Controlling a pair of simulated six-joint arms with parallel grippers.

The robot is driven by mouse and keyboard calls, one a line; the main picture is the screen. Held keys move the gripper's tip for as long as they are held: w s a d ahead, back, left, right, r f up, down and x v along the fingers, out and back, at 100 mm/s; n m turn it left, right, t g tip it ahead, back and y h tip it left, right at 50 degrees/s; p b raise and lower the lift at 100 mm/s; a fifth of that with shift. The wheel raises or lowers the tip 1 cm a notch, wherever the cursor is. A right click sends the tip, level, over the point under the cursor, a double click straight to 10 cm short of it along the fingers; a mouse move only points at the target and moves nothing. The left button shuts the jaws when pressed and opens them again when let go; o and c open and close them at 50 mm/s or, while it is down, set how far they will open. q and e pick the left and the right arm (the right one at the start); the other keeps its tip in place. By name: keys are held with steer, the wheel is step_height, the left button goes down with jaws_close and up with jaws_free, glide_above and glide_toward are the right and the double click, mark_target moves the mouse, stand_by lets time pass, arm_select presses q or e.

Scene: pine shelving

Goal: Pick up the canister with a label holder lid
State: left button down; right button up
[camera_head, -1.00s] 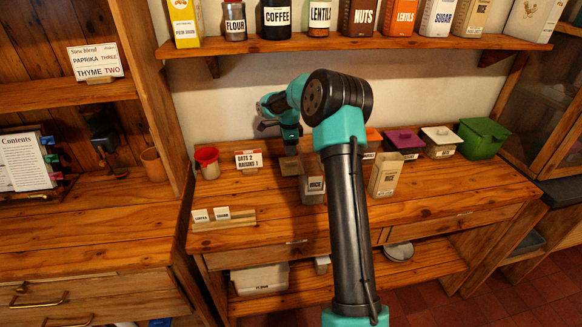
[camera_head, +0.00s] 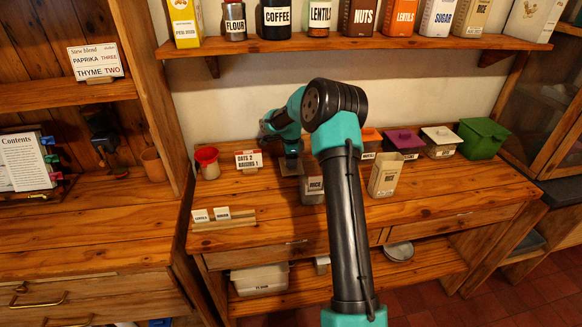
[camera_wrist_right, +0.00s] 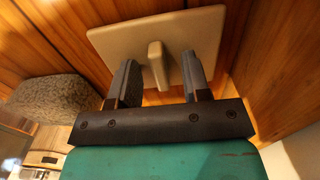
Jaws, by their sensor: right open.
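My right gripper (camera_head: 291,154) hangs over the back of the counter, pointing down. In the right wrist view the gripper (camera_wrist_right: 161,64) is open, one finger on each side of the upright tab of a beige square lid (camera_wrist_right: 109,38). A clear gap shows beside the tab, so it is not gripped. In the head view the lid (camera_head: 287,168) is small and partly hidden by the gripper. A grey canister labelled RICE (camera_head: 312,197) stands just right of it, partly behind my arm. I cannot tell whether the lid sits on a canister. My left gripper is out of view.
A tall beige rice box (camera_head: 385,176), a purple-lidded box (camera_head: 405,142) and a green bin (camera_head: 482,139) stand to the right. A shelf of canisters (camera_head: 400,42) overhangs the back.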

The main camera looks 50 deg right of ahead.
stand_by(0.4)
jaws_close()
